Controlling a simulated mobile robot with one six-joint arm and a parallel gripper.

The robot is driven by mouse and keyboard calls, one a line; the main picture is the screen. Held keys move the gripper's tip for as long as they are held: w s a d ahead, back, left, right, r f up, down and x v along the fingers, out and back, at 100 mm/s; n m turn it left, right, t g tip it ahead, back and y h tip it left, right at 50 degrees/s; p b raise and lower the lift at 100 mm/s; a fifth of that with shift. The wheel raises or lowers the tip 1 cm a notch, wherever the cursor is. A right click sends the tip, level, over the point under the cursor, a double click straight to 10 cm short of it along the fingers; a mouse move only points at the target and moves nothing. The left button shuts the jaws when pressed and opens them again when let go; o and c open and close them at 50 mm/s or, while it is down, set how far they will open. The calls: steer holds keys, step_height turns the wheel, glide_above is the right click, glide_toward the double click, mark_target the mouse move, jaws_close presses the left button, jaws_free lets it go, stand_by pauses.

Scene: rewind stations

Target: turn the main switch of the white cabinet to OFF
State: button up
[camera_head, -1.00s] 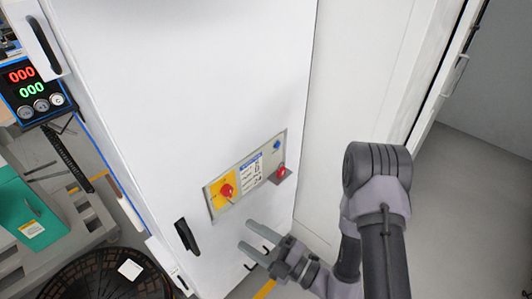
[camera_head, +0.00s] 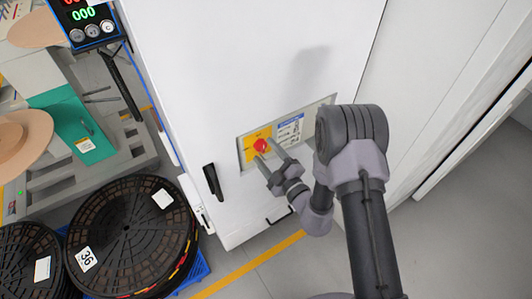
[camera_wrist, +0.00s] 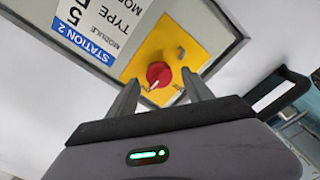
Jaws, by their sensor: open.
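The white cabinet (camera_head: 230,65) fills the middle of the head view. Its grey panel carries a yellow plate (camera_head: 249,137) with the red main switch (camera_head: 260,146). In the wrist view the red switch (camera_wrist: 159,74) is a round knob with a small white mark toward its lower left. Lettering around it is too small or covered to read. My gripper (camera_head: 267,151) is open in front of the switch. In the wrist view its fingertips (camera_wrist: 160,79) stand on either side of the knob, with nothing held. I cannot tell whether they touch it.
A blue-and-white "STATION 2" label (camera_wrist: 95,25) is beside the yellow plate. A black door handle (camera_head: 213,181) is left of the panel. The grey floor at right is clear.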

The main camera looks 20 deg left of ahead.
steer(key=shift+w+a, duration=0.2)
steer(key=shift+a, duration=0.05)
steer(key=shift+c, duration=0.2)
jaws_close()
